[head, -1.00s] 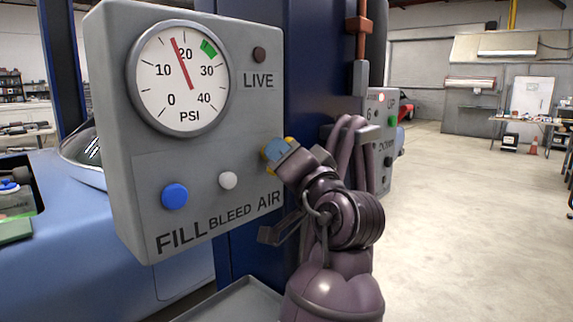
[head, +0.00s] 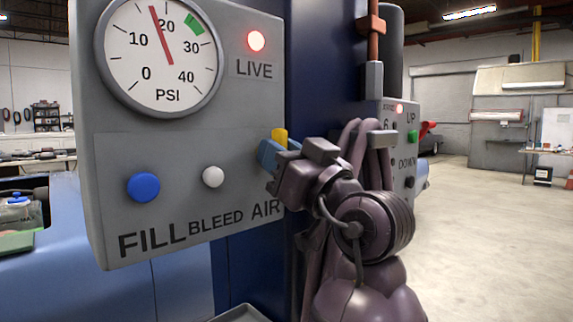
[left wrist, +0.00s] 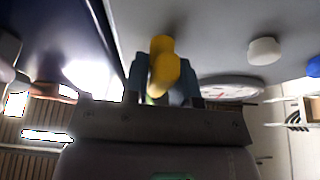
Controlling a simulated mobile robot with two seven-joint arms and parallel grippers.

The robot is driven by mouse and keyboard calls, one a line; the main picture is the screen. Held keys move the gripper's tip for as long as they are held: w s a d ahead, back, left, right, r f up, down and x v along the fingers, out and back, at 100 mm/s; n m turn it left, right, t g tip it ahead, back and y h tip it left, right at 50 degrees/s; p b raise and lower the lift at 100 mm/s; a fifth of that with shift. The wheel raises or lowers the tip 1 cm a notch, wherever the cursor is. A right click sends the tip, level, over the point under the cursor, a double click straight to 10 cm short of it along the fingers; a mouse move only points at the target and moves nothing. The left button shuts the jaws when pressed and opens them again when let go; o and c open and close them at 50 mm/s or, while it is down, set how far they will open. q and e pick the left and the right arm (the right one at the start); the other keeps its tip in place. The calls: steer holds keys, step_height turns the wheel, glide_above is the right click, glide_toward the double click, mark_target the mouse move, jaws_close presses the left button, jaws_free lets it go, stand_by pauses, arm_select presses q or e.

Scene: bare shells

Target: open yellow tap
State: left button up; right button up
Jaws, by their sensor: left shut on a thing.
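The yellow tap (head: 280,137) is at the right edge of the grey panel, above the word AIR. My left gripper (head: 268,155) is shut on it, its blue fingertips around the handle. In the left wrist view the yellow tap (left wrist: 164,66) stands between the two blue fingers (left wrist: 160,85). The red LIVE lamp (head: 257,41) is lit. The gauge (head: 160,54) needle points a little left of 20 PSI. My right gripper is not in view.
The panel (head: 100,150) carries a blue FILL button (head: 144,187) and a white BLEED button (head: 213,177). A second box (head: 402,140) with UP and DOWN buttons stands behind my arm. Open floor (head: 480,240) lies to the right.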

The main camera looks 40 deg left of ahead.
arm_select(q)
steer(key=shift+n, duration=0.4)
steer(key=o, duration=0.6)
steer(key=shift+o, duration=1.4)
steer(key=w+b+v, duration=0.1)
steer(key=v, duration=0.9)
steer(key=shift+s+d, duration=0.45)
steer(key=shift+s, duration=0.05)
